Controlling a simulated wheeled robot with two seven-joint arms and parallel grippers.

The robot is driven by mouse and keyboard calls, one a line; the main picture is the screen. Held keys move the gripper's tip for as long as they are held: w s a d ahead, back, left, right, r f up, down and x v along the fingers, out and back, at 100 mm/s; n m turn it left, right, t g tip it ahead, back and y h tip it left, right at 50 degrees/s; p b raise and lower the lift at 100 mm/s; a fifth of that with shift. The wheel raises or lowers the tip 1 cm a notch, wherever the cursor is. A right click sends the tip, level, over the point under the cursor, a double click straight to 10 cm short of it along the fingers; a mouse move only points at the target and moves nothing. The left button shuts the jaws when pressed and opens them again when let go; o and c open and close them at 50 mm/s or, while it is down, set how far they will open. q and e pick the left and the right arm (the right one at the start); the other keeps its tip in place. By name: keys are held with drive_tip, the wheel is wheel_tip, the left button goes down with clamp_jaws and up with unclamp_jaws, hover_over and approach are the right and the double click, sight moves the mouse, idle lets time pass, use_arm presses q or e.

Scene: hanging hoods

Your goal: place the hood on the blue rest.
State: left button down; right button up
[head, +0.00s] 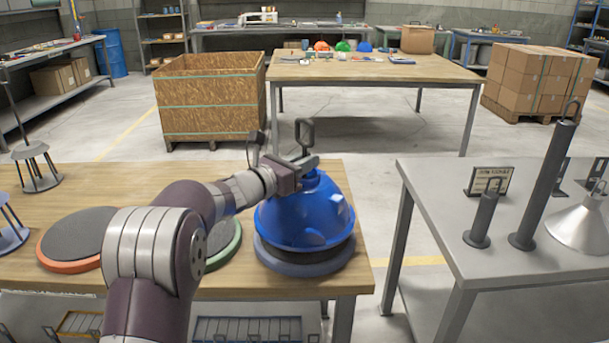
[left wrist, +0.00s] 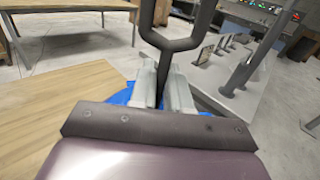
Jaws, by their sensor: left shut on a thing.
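The blue dome-shaped hood (head: 290,218) is upright at the right end of the wooden table. It is over the round blue rest (head: 285,265), which has a dark pad and a blue-grey rim. The hood looks to be on the pad or just above it; I cannot tell if they touch. My left gripper (head: 306,163) is shut on the hood's stem at the top. The dark looped handle (head: 304,133) rises above the fingers. In the left wrist view the handle (left wrist: 178,42) stands between the two fingers (left wrist: 163,88). The right gripper is not in view.
An orange-rimmed rest (head: 72,266) and a green-rimmed rest (head: 232,246), partly behind my arm, are to the left. A grey table (head: 430,185) at right holds dark posts (head: 535,185) and a silver hood (head: 578,228). A floor gap separates the tables.

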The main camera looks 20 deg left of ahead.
sight(305, 176)
use_arm(q)
drive_tip(key=shift+f, duration=1.6)
drive_tip(key=shift+f+b, duration=0.2)
drive_tip(key=shift+b, duration=0.25)
drive_tip(key=c, duration=1.1)
unclamp_jaws()
drive_tip(key=shift+r+p, duration=0.35)
drive_tip(key=shift+p, duration=0.1)
drive_tip(key=b+v, duration=0.1)
drive_tip(key=v, duration=1.1)
drive_tip(key=shift+f, duration=0.15)
